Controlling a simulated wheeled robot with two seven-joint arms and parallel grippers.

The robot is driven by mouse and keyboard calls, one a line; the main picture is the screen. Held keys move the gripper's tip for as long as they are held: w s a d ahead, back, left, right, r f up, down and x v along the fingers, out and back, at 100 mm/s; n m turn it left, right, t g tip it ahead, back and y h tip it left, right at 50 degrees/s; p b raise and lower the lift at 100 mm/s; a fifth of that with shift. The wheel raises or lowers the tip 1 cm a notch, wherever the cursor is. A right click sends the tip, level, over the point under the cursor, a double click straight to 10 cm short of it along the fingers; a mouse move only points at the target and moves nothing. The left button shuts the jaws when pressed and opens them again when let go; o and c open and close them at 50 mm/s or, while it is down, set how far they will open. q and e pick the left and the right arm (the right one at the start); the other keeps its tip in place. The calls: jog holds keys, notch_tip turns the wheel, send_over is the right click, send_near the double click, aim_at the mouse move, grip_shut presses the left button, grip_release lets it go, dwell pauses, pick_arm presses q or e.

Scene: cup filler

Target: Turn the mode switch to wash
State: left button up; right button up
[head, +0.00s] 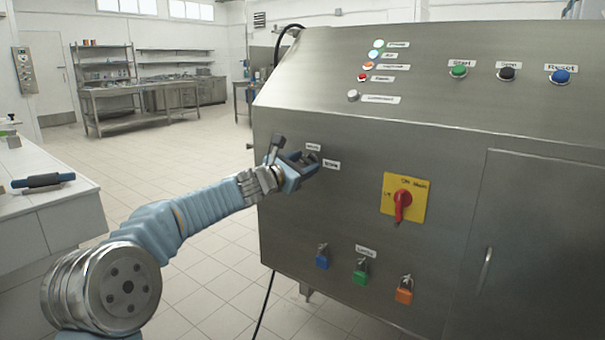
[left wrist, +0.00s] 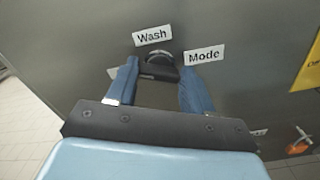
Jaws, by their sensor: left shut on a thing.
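The mode switch (left wrist: 160,64) is a dark round knob on the steel front of the machine, between a "Wash" label (left wrist: 152,36) and a "Mode" label (left wrist: 204,54). In the head view the knob (head: 312,157) shows only in part behind the fingers. My left gripper (head: 305,165) is at the panel with its fingers on either side of the knob. In the left wrist view its blue fingers (left wrist: 158,78) are shut on the knob's dark handle. Another label beside the left finger is mostly hidden. My right gripper is not in view.
Right of the switch is a red rotary handle (head: 402,203) on a yellow plate. Blue (head: 322,260), green (head: 360,274) and orange (head: 404,293) padlocks hang below. Several lamps and buttons line the sloped top. A white counter (head: 50,215) stands at left, with open floor between.

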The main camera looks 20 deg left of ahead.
pick_arm(q)
jog(key=m, duration=0.1)
jog(key=m+b, duration=0.2)
jog(key=shift+f+m, duration=0.25)
jog(key=shift+m, duration=0.15)
jog(key=m+b, duration=0.2)
jog(key=m, duration=0.2)
jog(key=shift+d+m+b, duration=0.1)
jog(key=shift+m+b, duration=0.2)
jog(key=shift+b, duration=0.1)
jog(key=m+b, duration=0.2)
jog(key=m, duration=0.2)
jog(key=shift+m, duration=0.4)
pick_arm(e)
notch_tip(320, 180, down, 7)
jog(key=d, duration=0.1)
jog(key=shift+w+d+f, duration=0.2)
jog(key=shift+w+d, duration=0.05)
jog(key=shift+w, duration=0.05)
pick_arm(q)
jog(key=o, duration=1)
jog(key=shift+o, duration=0.2)
jog(key=shift+s, duration=0.1)
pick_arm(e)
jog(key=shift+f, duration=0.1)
